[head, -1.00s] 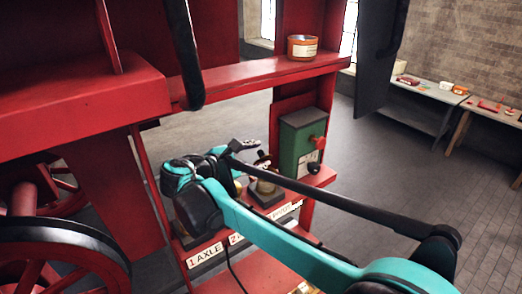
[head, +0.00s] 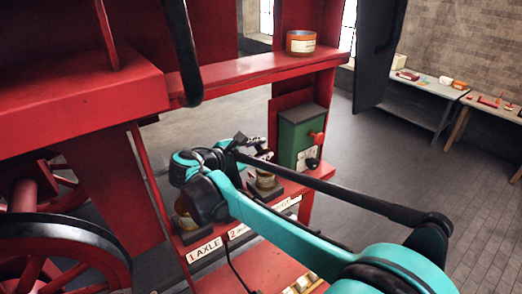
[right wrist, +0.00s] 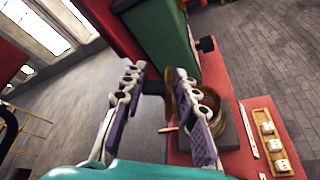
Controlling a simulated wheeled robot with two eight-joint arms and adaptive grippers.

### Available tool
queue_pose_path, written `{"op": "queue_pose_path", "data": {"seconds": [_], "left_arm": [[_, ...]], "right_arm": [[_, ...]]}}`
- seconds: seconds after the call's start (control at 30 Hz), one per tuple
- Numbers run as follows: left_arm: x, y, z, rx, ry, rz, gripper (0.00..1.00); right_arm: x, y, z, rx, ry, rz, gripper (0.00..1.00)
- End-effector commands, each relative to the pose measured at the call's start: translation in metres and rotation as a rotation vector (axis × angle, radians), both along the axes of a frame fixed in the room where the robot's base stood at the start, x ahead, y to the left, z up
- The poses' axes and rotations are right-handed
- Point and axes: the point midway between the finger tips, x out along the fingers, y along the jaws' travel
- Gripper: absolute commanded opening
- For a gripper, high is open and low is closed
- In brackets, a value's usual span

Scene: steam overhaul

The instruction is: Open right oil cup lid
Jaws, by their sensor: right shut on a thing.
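The right oil cup (head: 265,181) is a brass cup on a dark base on the red shelf, partly hidden by my right arm in the head view. In the right wrist view the cup (right wrist: 209,108) is beside and partly behind the right-hand finger. Its brownish lid (right wrist: 170,92) appears edge-on and raised between the fingers, close against the right-hand pad. My right gripper (right wrist: 157,105) has its purple-padded fingers apart and is shut on the lid; contact at the left-hand finger is unclear. It also shows at the cup in the head view (head: 252,150). My left gripper is not in view.
Another oil cup (head: 185,216) is at the left, by the "1 AXLE" label (head: 205,250). An orange tin (head: 301,43) sits on the upper red beam. White labelled blocks (right wrist: 273,146) lie in a tray.

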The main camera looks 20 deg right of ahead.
Motion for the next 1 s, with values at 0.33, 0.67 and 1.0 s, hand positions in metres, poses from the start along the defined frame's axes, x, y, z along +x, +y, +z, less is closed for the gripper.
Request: {"op": "queue_pose_path", "data": {"seconds": [0.33, 0.67, 1.0], "left_arm": [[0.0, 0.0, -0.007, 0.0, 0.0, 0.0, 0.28], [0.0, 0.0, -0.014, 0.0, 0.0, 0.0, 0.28], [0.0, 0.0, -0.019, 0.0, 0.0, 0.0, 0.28]], "right_arm": [[0.013, 0.004, 0.0, -0.075, 0.201, 0.004, 0.0], [0.025, 0.009, -0.003, -0.162, 0.443, 0.004, 0.0], [0.032, 0.012, -0.007, -0.216, 0.597, 0.005, 0.0]]}}
